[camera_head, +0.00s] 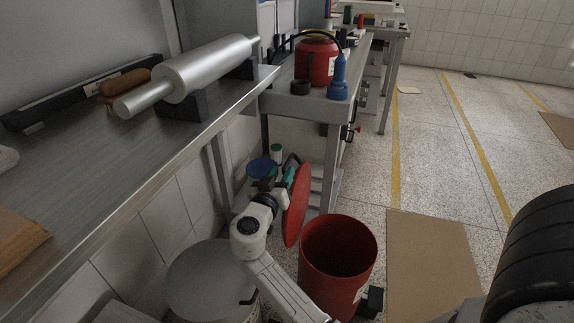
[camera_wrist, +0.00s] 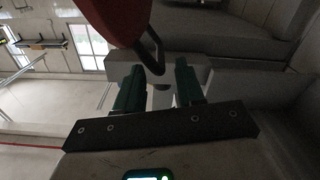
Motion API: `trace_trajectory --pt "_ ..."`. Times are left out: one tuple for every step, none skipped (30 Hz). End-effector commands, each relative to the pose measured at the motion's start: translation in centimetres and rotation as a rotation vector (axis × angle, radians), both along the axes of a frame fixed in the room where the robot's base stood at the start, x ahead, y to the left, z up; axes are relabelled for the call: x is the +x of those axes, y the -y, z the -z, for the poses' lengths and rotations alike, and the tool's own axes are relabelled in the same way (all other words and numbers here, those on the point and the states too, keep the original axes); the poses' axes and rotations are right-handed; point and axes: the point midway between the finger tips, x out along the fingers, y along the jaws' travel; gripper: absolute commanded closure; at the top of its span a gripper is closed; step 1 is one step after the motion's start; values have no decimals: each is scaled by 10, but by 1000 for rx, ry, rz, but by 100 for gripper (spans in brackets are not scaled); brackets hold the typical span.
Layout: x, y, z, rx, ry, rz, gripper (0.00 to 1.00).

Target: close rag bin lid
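The red rag bin (camera_head: 338,262) stands upright on the floor, its mouth uncovered. Its round red lid (camera_head: 297,205) stands up on edge at the bin's left rim, tilted steeply. My gripper (camera_head: 289,173) is behind the lid's upper left side, partly hidden by it. In the wrist view the lid's red underside or face (camera_wrist: 115,15) fills the top, with a dark looped handle (camera_wrist: 152,45) hanging from it. My gripper's teal fingers (camera_wrist: 158,86) are apart, with the handle's end at or between their tips. I see no firm contact.
A metal bench (camera_head: 90,180) with a silver roller (camera_head: 200,72) runs along the left. A grey-lidded drum (camera_head: 212,280) stands left of the bin. A cart (camera_head: 290,100) carries a red can (camera_head: 316,62) and blue bottle (camera_head: 338,80). A brown mat (camera_head: 425,260) lies right.

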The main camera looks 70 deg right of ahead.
Motion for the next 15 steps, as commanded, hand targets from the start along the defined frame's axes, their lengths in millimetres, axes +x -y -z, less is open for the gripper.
trace_trajectory --pt "0 11 0 0 0 4 62" --pt "1 16 0 0 0 3 62" --pt "1 22 0 0 0 4 62" --pt "2 27 0 0 0 3 62" --pt "2 31 0 1 0 3 62" --pt "3 36 0 0 0 3 62" --pt "3 39 0 1 0 2 62" --pt "4 42 0 1 -1 1 62" --pt "4 45 1 0 -1 2 62" --pt "4 48 1 0 -1 2 62" --pt "4 49 0 1 -1 1 62" --pt "4 51 0 1 -1 0 62" --pt "5 52 0 0 0 0 62" --pt "5 53 0 0 0 0 62" --pt "5 53 0 0 -1 0 62"
